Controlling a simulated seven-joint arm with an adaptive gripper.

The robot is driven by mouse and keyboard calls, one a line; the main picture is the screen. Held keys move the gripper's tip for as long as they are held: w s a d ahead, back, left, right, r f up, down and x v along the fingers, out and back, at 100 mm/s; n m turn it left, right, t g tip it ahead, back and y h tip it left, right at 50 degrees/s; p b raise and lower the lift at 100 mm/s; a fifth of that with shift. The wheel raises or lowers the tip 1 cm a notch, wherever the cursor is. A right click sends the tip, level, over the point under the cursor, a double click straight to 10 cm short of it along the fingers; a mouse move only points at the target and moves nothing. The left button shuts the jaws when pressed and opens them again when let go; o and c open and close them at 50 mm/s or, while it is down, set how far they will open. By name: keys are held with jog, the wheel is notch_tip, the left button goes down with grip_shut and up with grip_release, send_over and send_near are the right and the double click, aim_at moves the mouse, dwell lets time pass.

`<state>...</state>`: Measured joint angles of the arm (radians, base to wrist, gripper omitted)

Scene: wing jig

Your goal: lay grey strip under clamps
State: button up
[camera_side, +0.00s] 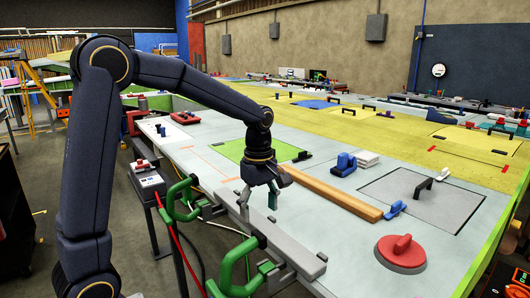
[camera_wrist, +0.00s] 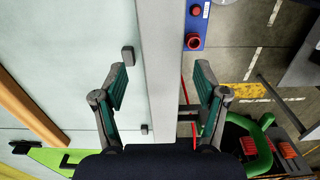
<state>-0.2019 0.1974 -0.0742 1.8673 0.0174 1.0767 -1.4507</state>
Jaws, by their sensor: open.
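The grey strip (camera_side: 290,247) lies lengthwise along the near edge of the table in the side view. In the wrist view the strip (camera_wrist: 158,60) runs from the top edge down between my fingers. My gripper (camera_side: 257,198) is open over the strip. In the wrist view its fingertips (camera_wrist: 162,85) are on either side of the strip, with gaps. Two green clamps stand at the table edge, a far clamp (camera_side: 170,208) and a near clamp (camera_side: 225,275). One green clamp (camera_wrist: 265,127) shows at lower right in the wrist view. Whether their jaws overlap the strip is unclear.
A wooden bar (camera_side: 335,194) lies on the table behind the strip. A red disc with a handle (camera_side: 401,252), a grey panel (camera_side: 440,205) and a blue block (camera_side: 345,164) are further right. A button box (camera_side: 148,180) stands off the table, left of the far clamp.

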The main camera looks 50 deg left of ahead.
aim_at(259, 220)
notch_tip(259, 220, up, 10)
jog(key=s+d+f+m+t, duration=0.2)
jog(key=s+m, duration=0.6)
jog(key=m, duration=0.1)
jog(key=s+d+f+m+t, duration=0.2)
jog(key=s+d+m+t, duration=0.1)
jog(key=s+m, duration=0.5)
jog(key=shift+m+t, duration=0.3)
jog(key=shift+m, duration=0.2)
